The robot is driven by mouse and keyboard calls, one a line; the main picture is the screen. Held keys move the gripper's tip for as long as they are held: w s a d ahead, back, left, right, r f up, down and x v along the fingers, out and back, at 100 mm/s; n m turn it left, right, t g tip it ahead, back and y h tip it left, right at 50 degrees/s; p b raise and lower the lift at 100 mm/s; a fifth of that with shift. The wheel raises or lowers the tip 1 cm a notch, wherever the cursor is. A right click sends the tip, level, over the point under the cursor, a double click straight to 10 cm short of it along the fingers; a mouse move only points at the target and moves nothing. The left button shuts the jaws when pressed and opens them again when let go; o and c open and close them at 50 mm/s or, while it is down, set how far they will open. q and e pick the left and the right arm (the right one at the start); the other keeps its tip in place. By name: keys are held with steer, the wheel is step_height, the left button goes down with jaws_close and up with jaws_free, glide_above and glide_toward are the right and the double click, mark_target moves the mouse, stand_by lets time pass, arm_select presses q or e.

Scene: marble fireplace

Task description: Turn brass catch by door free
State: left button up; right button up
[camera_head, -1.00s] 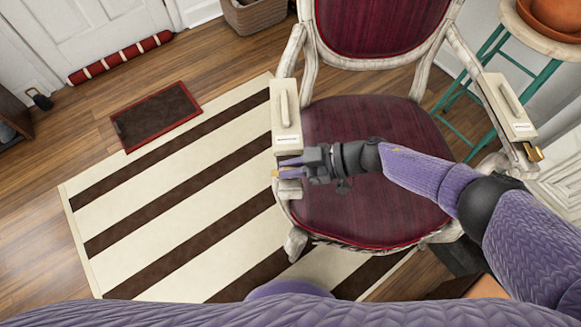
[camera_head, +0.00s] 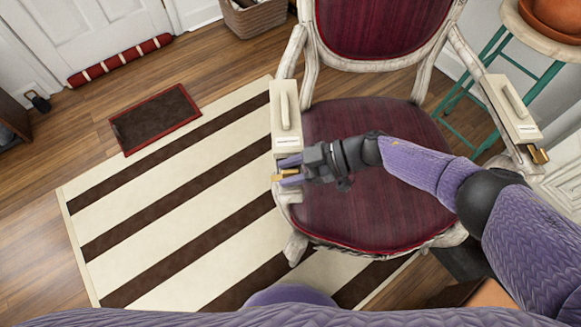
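The brass catch by the door (camera_head: 276,177) is at the front end of a cream block (camera_head: 285,110) with a raised handle, on the chair's left armrest. My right gripper (camera_head: 288,171) reaches in from the right with its fingers on either side of this catch. It looks shut on it, and the fingers hide most of the brass. A second brass catch (camera_head: 540,156) shows at the front end of a matching cream block (camera_head: 512,108) on the right armrest, with nothing touching it. My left gripper is not in view.
The red-cushioned chair (camera_head: 375,205) stands on a striped rug (camera_head: 165,205). A white door (camera_head: 85,35) with a red striped roll (camera_head: 120,60) is at the upper left. A teal-legged stool (camera_head: 545,30) with a terracotta pot stands at the upper right.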

arm_select(q)
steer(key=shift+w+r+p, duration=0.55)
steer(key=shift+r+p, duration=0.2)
steer(key=shift+p, duration=0.1)
arm_select(e)
steer(key=v, duration=1)
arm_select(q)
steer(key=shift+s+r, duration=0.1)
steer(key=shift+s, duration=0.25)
arm_select(e)
steer(key=shift+a+f, duration=0.1)
